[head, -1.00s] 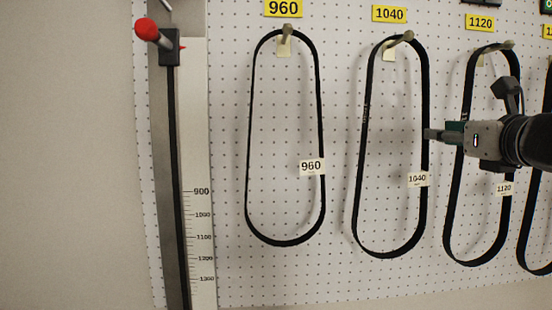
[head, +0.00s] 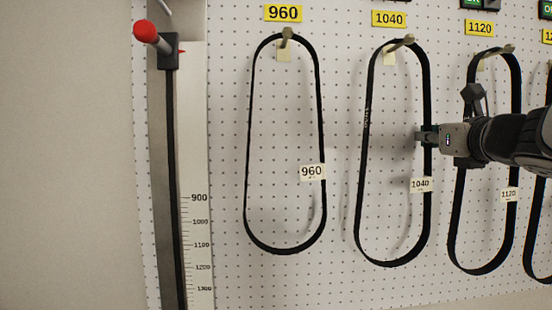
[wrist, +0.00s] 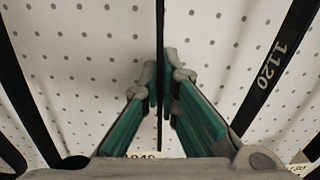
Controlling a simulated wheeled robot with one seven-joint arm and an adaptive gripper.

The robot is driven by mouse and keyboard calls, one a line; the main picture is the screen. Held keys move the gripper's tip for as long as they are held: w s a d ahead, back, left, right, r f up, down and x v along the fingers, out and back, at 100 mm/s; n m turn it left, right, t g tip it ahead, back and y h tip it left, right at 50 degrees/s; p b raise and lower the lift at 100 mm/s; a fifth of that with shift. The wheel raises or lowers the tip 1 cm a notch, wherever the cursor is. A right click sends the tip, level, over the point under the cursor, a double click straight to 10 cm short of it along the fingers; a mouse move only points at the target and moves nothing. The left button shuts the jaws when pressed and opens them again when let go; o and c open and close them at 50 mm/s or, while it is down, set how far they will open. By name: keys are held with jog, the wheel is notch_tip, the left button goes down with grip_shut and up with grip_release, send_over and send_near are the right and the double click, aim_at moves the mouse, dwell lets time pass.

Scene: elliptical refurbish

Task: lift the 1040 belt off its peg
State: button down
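The 1040 belt (head: 362,150) is a long black loop. It hangs from its peg (head: 402,42) under the yellow 1040 label (head: 389,19). A white 1040 tag (head: 421,184) is on its right strand. My gripper (head: 425,137) is at this right strand, around mid-height, above the tag. In the wrist view, the strand (wrist: 160,25) runs edge-on between the green-sided fingers of my gripper (wrist: 160,90). The fingertips are close together on both sides of it and look shut on it. Exact contact is hard to see.
The 960 belt (head: 248,150) hangs to the left and the 1120 belt (head: 457,215) to the right, behind my arm. A measuring scale (head: 196,240) with a red-knobbed slider (head: 145,31) stands at the left. The white pegboard (head: 225,110) lies close behind the belts.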

dwell(0.4)
jog(key=shift+r, duration=0.6)
notch_tip(320, 180, up, 2)
jog(key=shift+a+r+p, duration=0.1)
jog(key=shift+r+p, duration=0.05)
jog(key=shift+p, duration=0.25)
jog(key=s+d, duration=0.3)
jog(key=s, duration=0.4)
jog(key=s+d+r, duration=0.1)
jog(key=s+d, duration=0.3)
jog(key=s, duration=0.3)
jog(key=shift+d+r+p, duration=0.2)
jog(key=shift+d+p, duration=0.1)
jog(key=shift+p, duration=0.1)
